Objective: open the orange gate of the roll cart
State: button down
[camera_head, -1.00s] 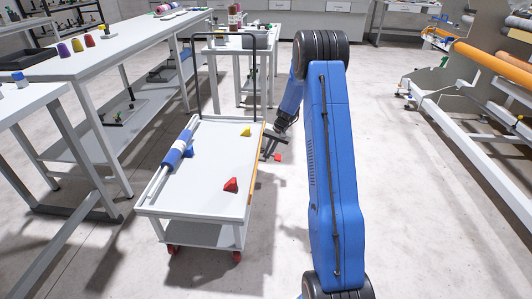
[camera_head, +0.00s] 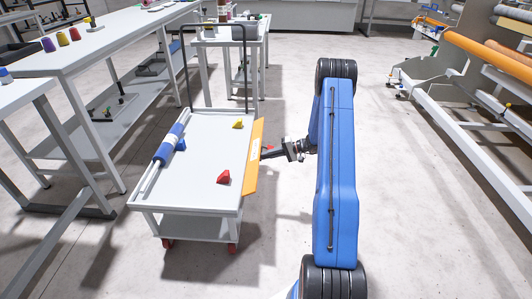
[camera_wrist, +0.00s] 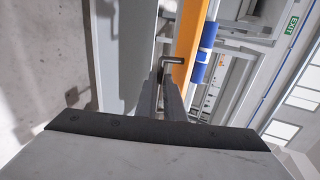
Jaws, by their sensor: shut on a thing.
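The white roll cart (camera_head: 200,192) stands left of my arm. Its orange gate (camera_head: 254,160) runs along the cart's right side and leans outward from the top, tilted. In the wrist view the orange gate (camera_wrist: 187,40) carries a grey bent handle (camera_wrist: 172,61). My gripper (camera_head: 266,153) reaches the gate's outer side from the right. In the wrist view the fingers (camera_wrist: 167,80) are close around the handle, shut on it; the exact contact is partly hidden by the fingers.
On the cart lie a blue-and-white roll (camera_head: 170,143), a yellow piece (camera_head: 238,125) and a red piece (camera_head: 223,177). A long table (camera_head: 75,62) stands left and a small table (camera_head: 227,40) behind. A roller machine (camera_head: 470,65) is at the right. Floor right of my arm is clear.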

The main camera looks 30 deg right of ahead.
notch_tip(320, 180, down, 6)
jog(key=w+a+t+y, duration=0.1)
jog(key=a+t+y, duration=0.1)
jog(key=t+y, duration=0.2)
jog(key=shift+f+t+y, duration=0.15)
jog(key=shift+t+y, duration=0.15)
jog(key=shift+y, duration=1.1)
jog(key=shift+w, duration=0.1)
jog(key=c, duration=1.9)
grip_release()
jog(key=shift+o, duration=0.2)
jog(key=v, duration=1.7)
jog(key=shift+f, duration=0.2)
jog(key=shift+d, duration=0.1)
